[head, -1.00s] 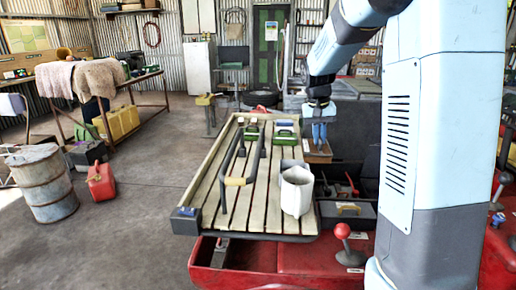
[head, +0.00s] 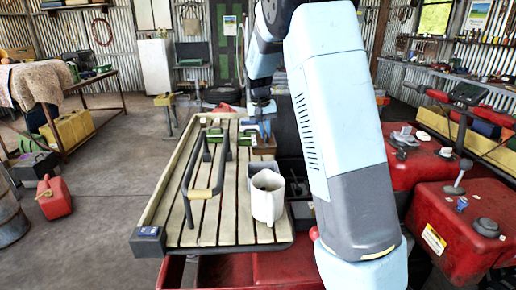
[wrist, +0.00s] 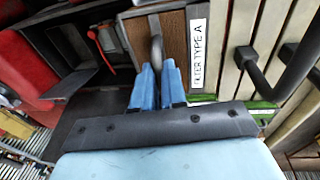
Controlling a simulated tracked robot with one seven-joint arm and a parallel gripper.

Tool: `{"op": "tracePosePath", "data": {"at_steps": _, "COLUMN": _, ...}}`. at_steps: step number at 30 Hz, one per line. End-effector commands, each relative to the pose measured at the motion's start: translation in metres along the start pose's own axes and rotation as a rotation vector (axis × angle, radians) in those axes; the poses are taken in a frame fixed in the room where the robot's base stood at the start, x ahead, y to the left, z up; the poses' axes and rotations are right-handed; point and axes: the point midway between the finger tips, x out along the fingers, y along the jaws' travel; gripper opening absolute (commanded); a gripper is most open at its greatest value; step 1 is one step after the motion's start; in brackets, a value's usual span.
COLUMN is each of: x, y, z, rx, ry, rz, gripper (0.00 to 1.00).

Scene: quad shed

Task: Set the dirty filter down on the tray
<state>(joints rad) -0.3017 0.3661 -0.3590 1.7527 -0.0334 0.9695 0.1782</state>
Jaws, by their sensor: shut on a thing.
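My gripper (wrist: 160,88) is shut on the grey handle (wrist: 157,45) of a brown block in a dark frame (wrist: 174,40), which I take for the dirty filter. A white label reading "TYPE A" lies along its side. In the head view the block (head: 264,146) hangs or rests under my blue fingers (head: 264,127), at the far right edge of a slatted wooden rack (head: 201,218). I cannot tell whether it touches anything below. No thing is clearly marked as the tray; the slatted rack may be it.
Red machinery (head: 440,170) stands to the right. The rack's near left slats look clear.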

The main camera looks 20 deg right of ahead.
Motion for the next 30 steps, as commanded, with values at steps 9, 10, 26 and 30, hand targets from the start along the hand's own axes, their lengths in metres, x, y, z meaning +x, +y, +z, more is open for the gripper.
{"op": "tracePosePath", "data": {"at_steps": 9, "x": 0.045, "y": -0.023, "z": -0.026, "rx": 0.0, "ry": -0.003, "rz": 0.001, "gripper": 0.0}}
{"op": "tracePosePath", "data": {"at_steps": 10, "x": 0.047, "y": -0.024, "z": -0.028, "rx": 0.0, "ry": -0.003, "rz": 0.001, "gripper": 0.0}}
{"op": "tracePosePath", "data": {"at_steps": 26, "x": 0.087, "y": -0.034, "z": -0.031, "rx": 0.0, "ry": -0.003, "rz": 0.001, "gripper": 0.0}}
{"op": "tracePosePath", "data": {"at_steps": 30, "x": 0.087, "y": -0.034, "z": -0.031, "rx": 0.001, "ry": -0.002, "rz": 0.0, "gripper": 0.0}}
